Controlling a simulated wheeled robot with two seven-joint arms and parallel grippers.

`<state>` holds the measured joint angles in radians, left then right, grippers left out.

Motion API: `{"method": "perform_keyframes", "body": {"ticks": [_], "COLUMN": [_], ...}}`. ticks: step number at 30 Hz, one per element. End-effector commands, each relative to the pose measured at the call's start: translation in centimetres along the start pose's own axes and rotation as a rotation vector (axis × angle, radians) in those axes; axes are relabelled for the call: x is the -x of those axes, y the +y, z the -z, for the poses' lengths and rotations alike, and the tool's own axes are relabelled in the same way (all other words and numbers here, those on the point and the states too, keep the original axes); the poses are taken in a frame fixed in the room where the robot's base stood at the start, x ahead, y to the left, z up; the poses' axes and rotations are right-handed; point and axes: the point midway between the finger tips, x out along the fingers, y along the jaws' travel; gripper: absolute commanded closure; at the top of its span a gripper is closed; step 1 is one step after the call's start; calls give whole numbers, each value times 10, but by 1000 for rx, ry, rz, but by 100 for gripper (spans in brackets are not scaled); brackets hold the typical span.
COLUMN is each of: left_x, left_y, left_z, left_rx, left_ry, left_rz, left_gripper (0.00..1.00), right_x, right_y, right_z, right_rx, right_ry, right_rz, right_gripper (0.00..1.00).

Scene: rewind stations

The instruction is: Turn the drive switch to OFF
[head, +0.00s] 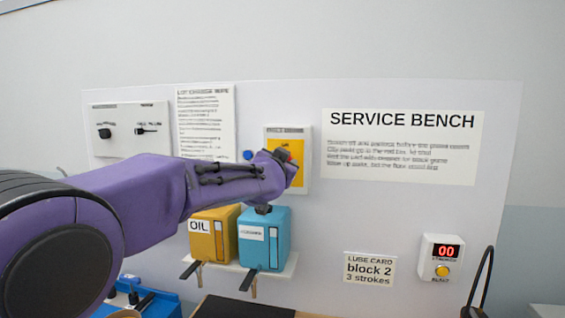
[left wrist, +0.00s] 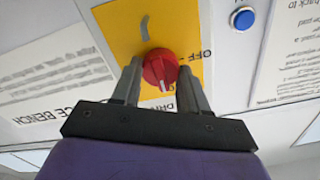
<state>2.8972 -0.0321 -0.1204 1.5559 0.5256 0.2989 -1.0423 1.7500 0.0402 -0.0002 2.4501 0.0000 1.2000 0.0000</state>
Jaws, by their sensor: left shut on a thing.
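The drive switch is a red round knob (left wrist: 160,67) on a yellow plate (left wrist: 120,22) in the left wrist view. A white pointer mark on the knob points down in that picture, toward my gripper's base. The word OFF stands to the right of the knob there. My left gripper (left wrist: 157,75) has one finger on each side of the knob and is shut on it. In the head view my left gripper (head: 285,158) covers much of the knob, while the yellow plate (head: 284,147) shows behind it. My right gripper is not in view.
A blue button (head: 247,155) sits left of the switch box. Below are a yellow OIL can (head: 207,240) and a blue can (head: 270,245) on a shelf. A panel with two black knobs (head: 130,129) is at left, a counter box (head: 441,260) at right.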

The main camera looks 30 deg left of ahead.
Motion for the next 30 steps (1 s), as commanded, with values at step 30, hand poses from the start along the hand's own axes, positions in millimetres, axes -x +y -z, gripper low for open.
{"method": "perform_keyframes", "body": {"ticks": [30], "left_x": [0], "left_y": [0], "left_z": [-1], "left_rx": [761], "left_ry": [-3], "left_rz": [-3], "left_gripper": [87], "right_x": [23], "right_y": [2], "right_z": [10], "right_rx": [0], "right_ry": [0], "right_rz": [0], "right_gripper": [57]}}
